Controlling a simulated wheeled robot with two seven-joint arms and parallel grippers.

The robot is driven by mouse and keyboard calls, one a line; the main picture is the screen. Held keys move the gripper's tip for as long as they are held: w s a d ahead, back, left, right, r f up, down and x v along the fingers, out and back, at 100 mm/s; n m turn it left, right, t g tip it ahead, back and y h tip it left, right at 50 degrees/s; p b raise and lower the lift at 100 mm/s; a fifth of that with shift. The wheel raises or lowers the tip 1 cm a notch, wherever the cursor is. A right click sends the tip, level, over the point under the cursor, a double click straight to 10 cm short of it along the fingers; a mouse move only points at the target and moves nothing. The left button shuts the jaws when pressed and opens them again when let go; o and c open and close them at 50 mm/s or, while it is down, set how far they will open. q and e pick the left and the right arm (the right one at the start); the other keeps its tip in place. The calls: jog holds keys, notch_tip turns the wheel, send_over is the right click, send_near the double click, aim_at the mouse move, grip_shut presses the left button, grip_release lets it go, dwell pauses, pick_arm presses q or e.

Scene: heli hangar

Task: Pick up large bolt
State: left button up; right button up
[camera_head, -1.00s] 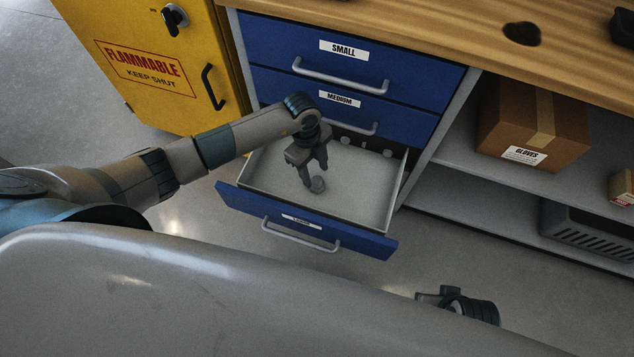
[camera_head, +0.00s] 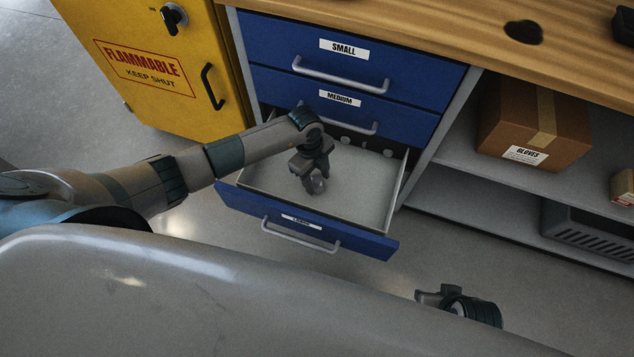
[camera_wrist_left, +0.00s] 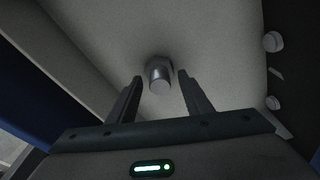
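A grey large bolt (camera_head: 319,186) stands in the open bottom drawer (camera_head: 361,200), whose blue front has a label too small to read surely. My left gripper (camera_head: 315,188) reaches down into the drawer at this bolt. In the left wrist view the bolt (camera_wrist_left: 160,75) shows between the two fingertips of the left gripper (camera_wrist_left: 160,78), with a narrow gap on each side, so the fingers are open. My right gripper (camera_head: 430,297) shows only in part at the lower right, away from the drawer; its fingers are unclear.
The SMALL (camera_head: 400,62) and MEDIUM (camera_head: 405,112) drawers above are shut. A yellow flammables cabinet (camera_head: 150,90) is left, a gloves box (camera_head: 530,125) on the right shelf.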

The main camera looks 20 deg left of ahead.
aim_at(319, 179)
pick_arm(q)
grip_shut()
pick_arm(e)
jog(key=shift+d, duration=0.1)
pick_arm(q)
jog(key=shift+r, duration=0.1)
